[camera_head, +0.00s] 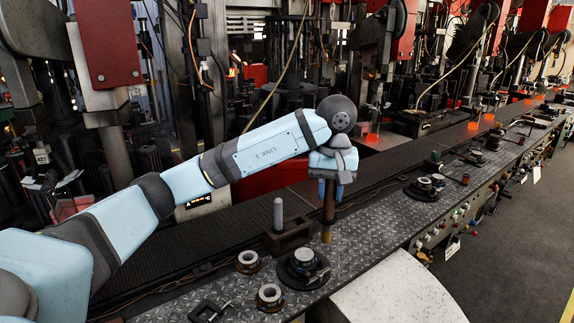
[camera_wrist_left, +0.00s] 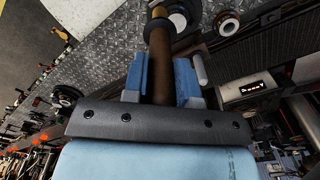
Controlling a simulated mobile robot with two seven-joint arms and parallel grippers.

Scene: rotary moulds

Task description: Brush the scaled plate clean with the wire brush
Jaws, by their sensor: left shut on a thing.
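My left gripper (camera_head: 329,188) is shut on a dark brown, rod-shaped tool (camera_head: 327,214), which I take to be the wire brush. It hangs nearly upright with a tan lower end, over the metal bench; whether that end touches the bench is unclear. In the left wrist view the brown shaft (camera_wrist_left: 160,68) sits between the two blue fingers. A dark round plate (camera_head: 287,272) with a metal ring lies on the bench, below and left of the brush tip; it may be the scaled plate. Scale on it cannot be made out. My right gripper is out of view.
A brown block (camera_head: 288,237) with an upright grey peg (camera_head: 278,213) stands just left of the brush. Another round mould (camera_head: 424,188) sits farther along.

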